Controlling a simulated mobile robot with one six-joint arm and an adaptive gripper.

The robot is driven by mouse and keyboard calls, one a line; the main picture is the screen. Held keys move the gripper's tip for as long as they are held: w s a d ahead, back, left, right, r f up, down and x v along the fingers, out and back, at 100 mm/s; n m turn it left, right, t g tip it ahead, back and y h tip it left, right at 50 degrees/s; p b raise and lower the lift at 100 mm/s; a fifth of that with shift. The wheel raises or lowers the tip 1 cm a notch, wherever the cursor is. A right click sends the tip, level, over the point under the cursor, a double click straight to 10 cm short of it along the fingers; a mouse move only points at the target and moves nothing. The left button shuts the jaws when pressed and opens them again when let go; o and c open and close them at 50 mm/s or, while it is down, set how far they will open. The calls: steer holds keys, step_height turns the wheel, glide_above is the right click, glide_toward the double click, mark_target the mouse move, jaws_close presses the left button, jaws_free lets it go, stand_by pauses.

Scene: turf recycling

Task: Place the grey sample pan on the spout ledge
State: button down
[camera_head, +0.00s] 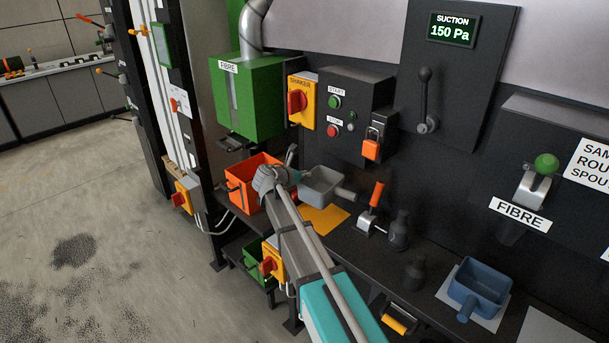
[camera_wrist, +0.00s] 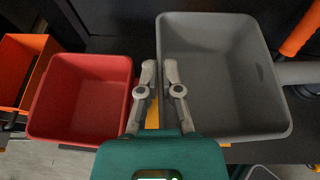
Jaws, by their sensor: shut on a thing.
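The grey sample pan (camera_head: 322,182) is at the middle of the bench in the head view, its stub handle toward the right. In the wrist view the pan (camera_wrist: 220,85) is large, upright and looks empty. My gripper (camera_head: 288,165) is at the pan's left side. In the wrist view my gripper (camera_wrist: 160,68) has one finger on each side of the pan's left wall, pinching it. Whether the pan touches the bench cannot be told. A dark ledge (camera_head: 238,143) juts out under the green box labelled FIBRE (camera_head: 245,95); I cannot tell whether it is the spout ledge.
An orange bin (camera_head: 243,190) stands left of the pan; a red container (camera_wrist: 82,98) shows close to my left finger. A yellow sheet (camera_head: 322,219) lies near the pan. An orange-handled lever (camera_head: 374,200) and dark weights (camera_head: 400,232) stand to the right, then a blue pan (camera_head: 478,285).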

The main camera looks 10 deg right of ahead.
steer(key=shift+f+b, duration=3)
steer(key=shift+f, duration=0.25)
steer(key=c, duration=0.7)
jaws_free()
steer(key=o, duration=0.3)
steer(key=shift+r, duration=0.2)
step_height(320, 180, up, 8)
steer(key=p, duration=0.8)
steer(key=shift+f, duration=0.15)
